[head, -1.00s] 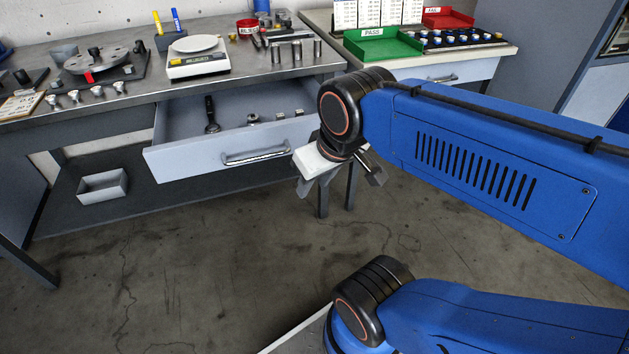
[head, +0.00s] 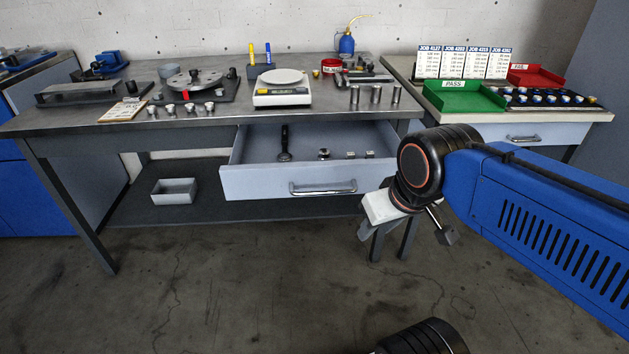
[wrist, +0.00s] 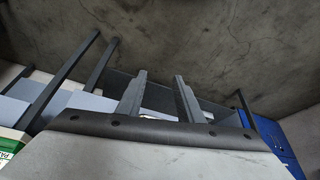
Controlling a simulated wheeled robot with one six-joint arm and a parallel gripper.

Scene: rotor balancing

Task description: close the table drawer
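The table drawer (head: 290,181) is pulled out from under the steel workbench, with a bar handle (head: 323,188) on its front. Inside it lie a dark long tool (head: 284,144) and several small metal parts. My gripper (head: 403,238) is to the right of the drawer front, apart from the handle, partly hidden behind my wrist. In the wrist view its two fingers (wrist: 158,95) stand apart with nothing between them.
The workbench top (head: 222,113) holds a scale (head: 282,86), a rotor fixture (head: 194,80) and several metal cylinders. A grey bin (head: 174,191) sits on the lower shelf. A second table with a green tray (head: 466,97) stands at right. The floor in front is clear.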

